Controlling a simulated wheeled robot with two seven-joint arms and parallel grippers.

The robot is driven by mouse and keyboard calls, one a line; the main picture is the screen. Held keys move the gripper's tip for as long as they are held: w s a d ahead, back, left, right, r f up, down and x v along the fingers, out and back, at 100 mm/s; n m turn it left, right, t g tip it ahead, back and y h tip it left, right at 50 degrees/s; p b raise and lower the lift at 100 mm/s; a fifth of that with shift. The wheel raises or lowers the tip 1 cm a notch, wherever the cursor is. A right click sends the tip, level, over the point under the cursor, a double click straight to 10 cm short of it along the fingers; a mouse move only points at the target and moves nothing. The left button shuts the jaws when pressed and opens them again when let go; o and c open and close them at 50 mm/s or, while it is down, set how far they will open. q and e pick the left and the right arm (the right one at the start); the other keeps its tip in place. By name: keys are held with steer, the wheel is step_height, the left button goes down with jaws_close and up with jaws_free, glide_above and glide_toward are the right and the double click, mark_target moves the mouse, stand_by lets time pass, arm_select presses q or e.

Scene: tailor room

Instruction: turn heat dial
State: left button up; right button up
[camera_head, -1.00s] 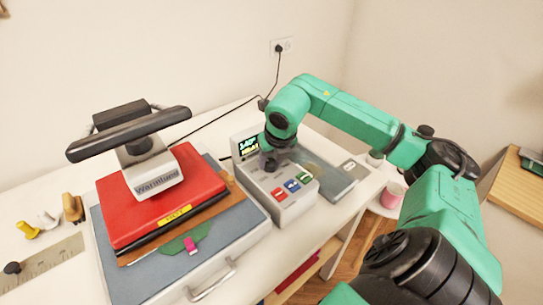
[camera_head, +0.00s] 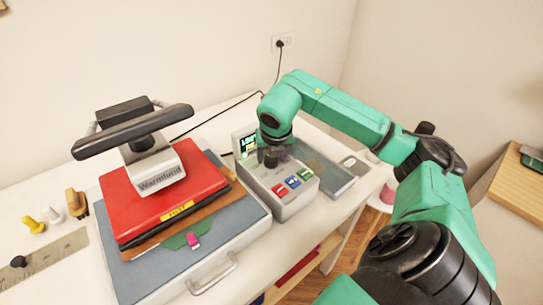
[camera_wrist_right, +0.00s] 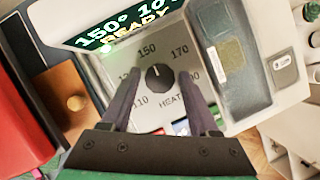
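The heat dial (camera_wrist_right: 159,76) is a dark round knob on the control box's grey panel. Its white pointer line points up toward the 150 mark. The word HEAT is printed beneath it. My right gripper (camera_wrist_right: 160,98) is open, its two dark fingers reaching down on either side of the dial, apart from it in the picture. In the head view my right gripper (camera_head: 271,156) is over the control box (camera_head: 291,209) and hides the dial. The display (camera_wrist_right: 118,28) reads 150° and READY in green, with part cut off. My left gripper is not in view.
A red heat press (camera_head: 160,205) with a black handle (camera_head: 133,132) stands left of the control box. A grey tray (camera_head: 325,172) lies to its right. Red, blue and green buttons (camera_head: 292,182) sit on the box's front. A cable runs to the wall socket (camera_head: 284,42).

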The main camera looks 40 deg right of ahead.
steer(key=shift+o, duration=0.4)
steer(key=v, duration=0.8)
step_height(320, 180, up, 6)
steer(key=p, duration=0.2)
glide_above(273, 174)
steer(key=s+a, duration=0.1)
steer(key=s, duration=0.1)
steer(key=shift+s+a, duration=0.15)
steer(key=shift+s, duration=0.05)
steer(key=shift+w, duration=0.1)
